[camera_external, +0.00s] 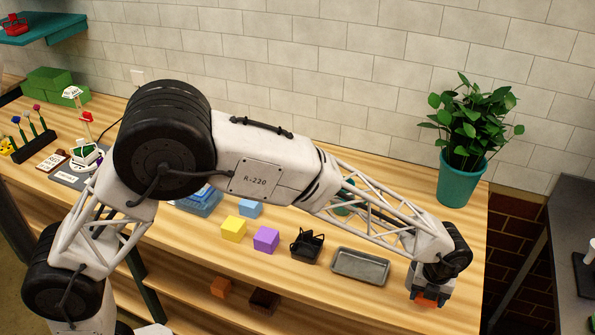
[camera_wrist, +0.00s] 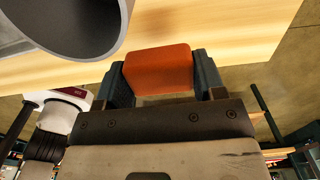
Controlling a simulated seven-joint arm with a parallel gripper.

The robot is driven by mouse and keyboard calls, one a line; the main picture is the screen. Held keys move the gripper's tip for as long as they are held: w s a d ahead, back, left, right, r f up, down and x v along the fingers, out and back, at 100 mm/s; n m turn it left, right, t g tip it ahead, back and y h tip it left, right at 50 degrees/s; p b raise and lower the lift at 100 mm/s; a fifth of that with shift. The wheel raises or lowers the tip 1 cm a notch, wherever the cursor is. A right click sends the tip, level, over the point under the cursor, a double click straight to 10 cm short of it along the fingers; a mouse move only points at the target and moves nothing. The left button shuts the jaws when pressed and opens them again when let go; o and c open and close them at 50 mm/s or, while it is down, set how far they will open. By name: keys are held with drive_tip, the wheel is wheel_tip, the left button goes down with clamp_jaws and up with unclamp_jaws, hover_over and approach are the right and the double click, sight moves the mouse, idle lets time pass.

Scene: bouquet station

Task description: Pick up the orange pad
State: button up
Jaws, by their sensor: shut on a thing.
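The orange pad (camera_wrist: 158,70) is a small block with rounded edges. It sits between the two fingers of my gripper (camera_wrist: 160,80) in the wrist view, with a finger against each side. In the external view my gripper (camera_external: 430,298) is at the right end of the wooden counter, near its front edge, and only a small orange part of the pad (camera_external: 428,302) shows below it. The fingers hide the pad's sides. I cannot tell whether the pad touches the counter.
A grey metal tray (camera_external: 360,265) lies left of my gripper, with a black holder (camera_external: 306,246), a purple block (camera_external: 266,239) and a yellow block (camera_external: 233,229) further left. A potted plant (camera_external: 463,165) stands behind. A dark counter (camera_external: 575,225) is at the right, across a gap.

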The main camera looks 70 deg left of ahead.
drive_tip(key=shift+s+a+r, duration=0.1)
drive_tip(key=shift+s+a, duration=0.1)
drive_tip(key=shift+s, duration=0.85)
drive_tip(key=shift+s+a+r, duration=0.1)
drive_tip(key=shift+s+a, duration=0.1)
drive_tip(key=shift+s, duration=0.9)
drive_tip(key=shift+s+a+r, duration=0.1)
drive_tip(key=shift+s+a, duration=0.1)
drive_tip(key=shift+s, duration=0.85)
